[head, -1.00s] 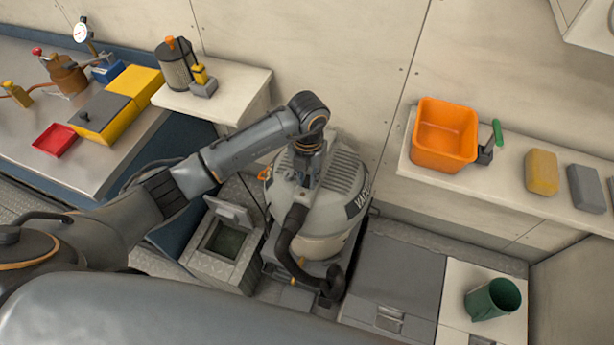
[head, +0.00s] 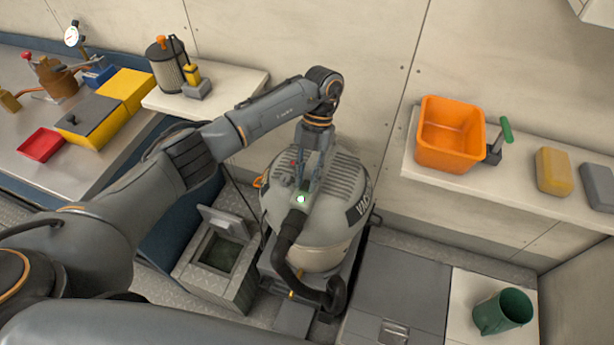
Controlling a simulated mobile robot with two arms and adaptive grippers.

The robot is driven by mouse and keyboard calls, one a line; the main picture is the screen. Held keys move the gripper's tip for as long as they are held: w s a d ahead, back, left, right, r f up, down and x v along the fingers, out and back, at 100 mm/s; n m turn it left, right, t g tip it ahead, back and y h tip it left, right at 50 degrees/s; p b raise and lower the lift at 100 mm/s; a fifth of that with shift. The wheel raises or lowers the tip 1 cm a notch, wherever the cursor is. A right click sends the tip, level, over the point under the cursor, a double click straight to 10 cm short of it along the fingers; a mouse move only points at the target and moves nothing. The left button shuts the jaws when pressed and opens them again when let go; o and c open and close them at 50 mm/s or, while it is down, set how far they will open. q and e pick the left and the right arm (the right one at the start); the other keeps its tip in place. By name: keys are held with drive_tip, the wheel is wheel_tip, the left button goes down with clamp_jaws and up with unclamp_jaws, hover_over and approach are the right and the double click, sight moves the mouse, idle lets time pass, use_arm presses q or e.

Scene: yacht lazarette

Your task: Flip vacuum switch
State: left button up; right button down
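The vacuum (head: 335,230) is a rounded grey-and-cream canister with a ribbed top and "VAC" lettering, standing on the floor at the middle. A black hose (head: 283,250) bends down its front. A bright green-white light (head: 300,199) glows on its top near the hose. A small red part (head: 292,163) shows beside my fingers; I cannot tell whether it is the switch. My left gripper (head: 311,185) points down at the vacuum's top, just behind the light. Its fingers look close to the surface; contact and finger gap are unclear. My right gripper is not in view.
A grey bin with a raised lid (head: 222,255) stands left of the vacuum. An orange bin (head: 450,135) and sponges sit on the right shelf (head: 480,185). A green cup (head: 501,311) is at lower right. A filter canister (head: 166,64) stands on the left shelf.

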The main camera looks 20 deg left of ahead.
use_arm(q)
drive_tip(key=o, duration=0.3)
drive_tip(key=shift+r, duration=0.1)
drive_tip(key=v, duration=1.2)
